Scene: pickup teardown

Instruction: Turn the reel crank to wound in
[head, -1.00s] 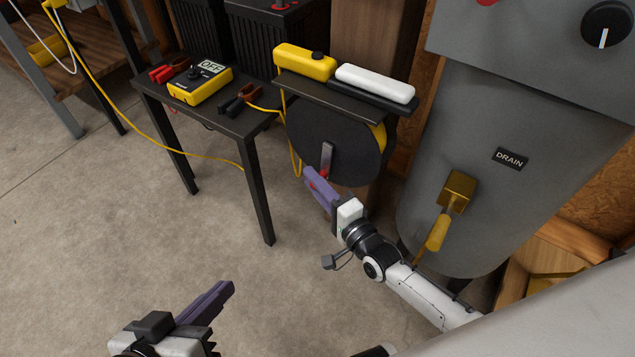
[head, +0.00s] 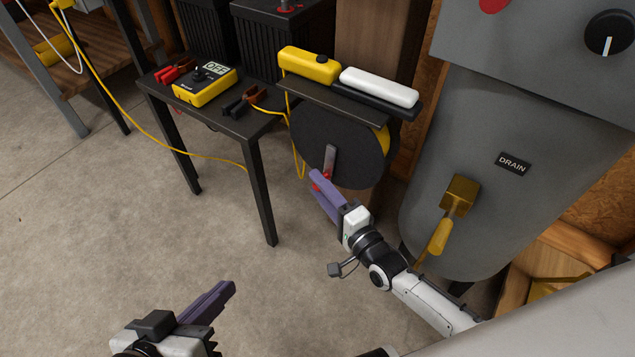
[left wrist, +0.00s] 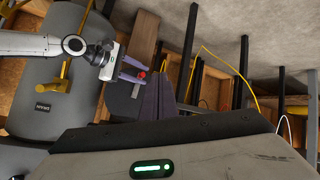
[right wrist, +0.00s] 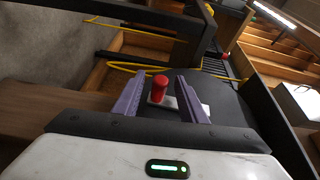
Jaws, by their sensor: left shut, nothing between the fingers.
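The cord reel (head: 345,150) is a dark disc with yellow cord at its edge, below a small shelf. Its crank (head: 330,158) is a grey arm slanting down to a red knob. My right gripper (head: 318,180) is at the knob. In the right wrist view the red knob (right wrist: 160,88) stands between the two purple fingers of the open right gripper (right wrist: 157,97), with gaps on both sides. My left gripper (head: 228,288) is shut and empty, low over the floor at the front; its purple fingers also show in the left wrist view (left wrist: 158,98).
A yellow case (head: 309,64) and a white one (head: 378,87) sit on the shelf above the reel. A dark table (head: 225,120) left of it carries a yellow multimeter (head: 204,84) and clamps. A grey tank (head: 480,130) with a brass drain lever (head: 450,215) stands right. Floor at left is clear.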

